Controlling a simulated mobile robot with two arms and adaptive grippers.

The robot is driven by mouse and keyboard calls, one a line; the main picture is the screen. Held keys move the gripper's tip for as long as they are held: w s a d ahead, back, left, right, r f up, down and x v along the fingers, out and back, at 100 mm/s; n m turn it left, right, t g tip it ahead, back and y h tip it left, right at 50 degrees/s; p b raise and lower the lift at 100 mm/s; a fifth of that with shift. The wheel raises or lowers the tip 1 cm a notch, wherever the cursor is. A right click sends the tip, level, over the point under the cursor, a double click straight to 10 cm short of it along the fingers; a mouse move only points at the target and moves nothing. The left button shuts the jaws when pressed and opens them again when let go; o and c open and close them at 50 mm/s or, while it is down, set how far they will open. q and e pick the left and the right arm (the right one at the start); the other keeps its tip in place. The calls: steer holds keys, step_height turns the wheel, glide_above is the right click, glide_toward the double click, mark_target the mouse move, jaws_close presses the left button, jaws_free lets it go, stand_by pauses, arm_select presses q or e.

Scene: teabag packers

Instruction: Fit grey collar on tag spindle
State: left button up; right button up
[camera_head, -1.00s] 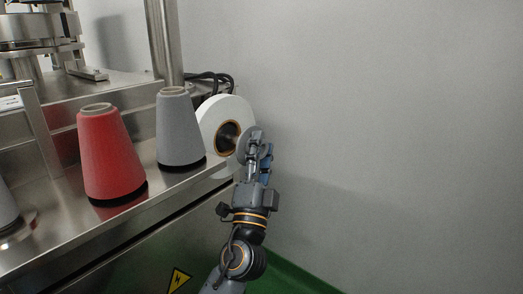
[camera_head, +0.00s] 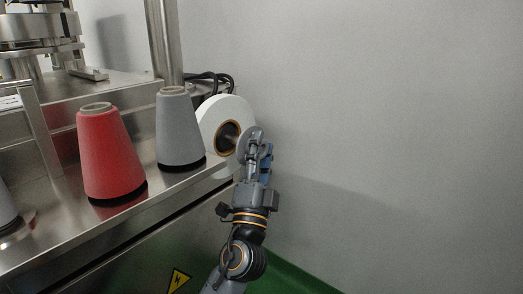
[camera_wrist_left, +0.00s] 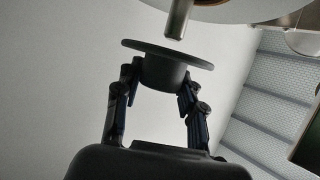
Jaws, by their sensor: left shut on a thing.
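The grey collar (camera_wrist_left: 166,68), a dark flanged disc with a short hub, is in my left gripper (camera_wrist_left: 160,88). Its fingers are shut on the hub, with the flange facing the spindle. The metal tag spindle (camera_wrist_left: 180,18) points at the flange in the left wrist view, its tip just above the flange face and slightly right of its middle. I cannot tell whether they touch. In the head view, my left gripper (camera_head: 260,155) holds the collar (camera_head: 247,143) at the near side of the white tag roll (camera_head: 235,105). My right gripper is not in view.
A grey thread cone (camera_head: 180,128) and a red thread cone (camera_head: 108,155) stand on the steel machine ledge (camera_head: 165,188) to the left of the roll. Dark cables (camera_head: 212,77) lie behind it. The space on the right, before the plain wall, is free.

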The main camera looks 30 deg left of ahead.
arm_select(q)
steer(key=shift+w+a, duration=0.15)
steer(key=shift+a, duration=1.5)
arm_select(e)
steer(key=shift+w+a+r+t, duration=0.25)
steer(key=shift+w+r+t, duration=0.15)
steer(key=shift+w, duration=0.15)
arm_select(q)
steer(key=shift+w+a+b, duration=0.1)
steer(key=shift+a+b, duration=0.25)
steer(key=shift+a, duration=1.1)
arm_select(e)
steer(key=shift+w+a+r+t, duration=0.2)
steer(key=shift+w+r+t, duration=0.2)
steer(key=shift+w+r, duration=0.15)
arm_select(q)
steer(key=o, duration=1.3)
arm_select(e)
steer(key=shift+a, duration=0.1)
arm_select(q)
steer(key=shift+s+d+f, duration=0.1)
steer(key=shift+s+f, duration=0.1)
steer(key=shift+f, duration=0.05)
steer(key=v, duration=1.1)
steer(key=shift+s, duration=0.2)
